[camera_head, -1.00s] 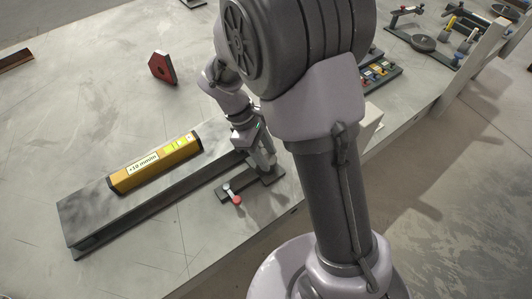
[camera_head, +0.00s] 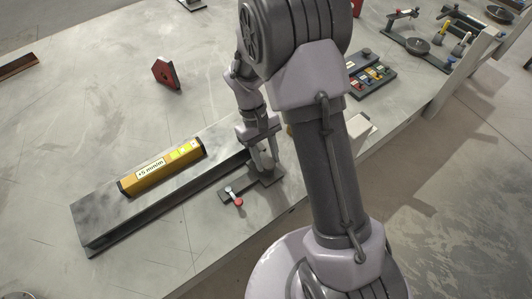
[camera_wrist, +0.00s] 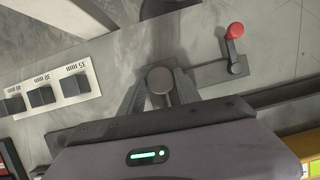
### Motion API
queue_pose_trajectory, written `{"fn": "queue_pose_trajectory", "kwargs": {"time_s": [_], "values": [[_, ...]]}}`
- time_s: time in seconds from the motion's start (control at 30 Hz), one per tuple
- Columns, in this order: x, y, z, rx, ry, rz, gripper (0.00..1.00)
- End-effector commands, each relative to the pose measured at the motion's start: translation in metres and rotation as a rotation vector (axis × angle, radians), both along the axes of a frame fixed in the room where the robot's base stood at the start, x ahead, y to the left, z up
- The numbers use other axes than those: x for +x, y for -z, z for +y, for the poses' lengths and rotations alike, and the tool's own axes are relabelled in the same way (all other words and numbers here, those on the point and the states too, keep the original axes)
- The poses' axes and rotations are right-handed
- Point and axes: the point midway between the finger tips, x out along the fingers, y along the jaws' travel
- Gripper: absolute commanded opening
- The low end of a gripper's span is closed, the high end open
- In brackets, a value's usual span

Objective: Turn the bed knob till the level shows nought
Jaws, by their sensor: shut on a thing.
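The level (camera_head: 160,168) is a yellow bar lying on the long grey bed (camera_head: 100,222); its display reads +5 mm/m. The bed knob (camera_wrist: 160,80) is a round grey knob at the bed's near right end, between my fingers in the wrist view. My gripper (camera_head: 265,160) points down over it and is shut on it. In the head view my fingers partly hide the knob. A small lever with a red end (camera_head: 238,202) sits beside the knob on a dark bracket; its red end also shows in the wrist view (camera_wrist: 234,30).
A red block (camera_head: 166,74) stands on the table behind the bed. A tray of small coloured parts (camera_head: 372,74) lies to the right, past my arm. A white plate marked 30 mm and 35 mm with dark blocks (camera_wrist: 70,85) lies near my gripper. The table's left part is largely clear.

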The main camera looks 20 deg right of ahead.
Motion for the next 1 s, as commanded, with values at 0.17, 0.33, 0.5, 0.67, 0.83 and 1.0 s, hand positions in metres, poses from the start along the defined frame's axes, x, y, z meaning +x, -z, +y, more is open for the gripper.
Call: {"fn": "queue_pose_trajectory", "kwargs": {"time_s": [0.17,0.33,0.5,0.67,0.83,1.0], "values": [[0.0007,-0.0020,-0.0019,0.000,0.167,-0.001,0.00],[0.0005,-0.0012,-0.0031,0.000,0.323,0.000,0.00],[0.0004,-0.0007,-0.0042,0.001,0.464,-0.001,0.00],[0.0002,-0.0005,-0.0052,0.000,0.572,-0.001,0.00],[0.0002,-0.0002,-0.0058,0.000,0.654,-0.002,0.00],[-0.0001,0.0000,-0.0061,0.000,0.705,-0.002,0.00]]}}
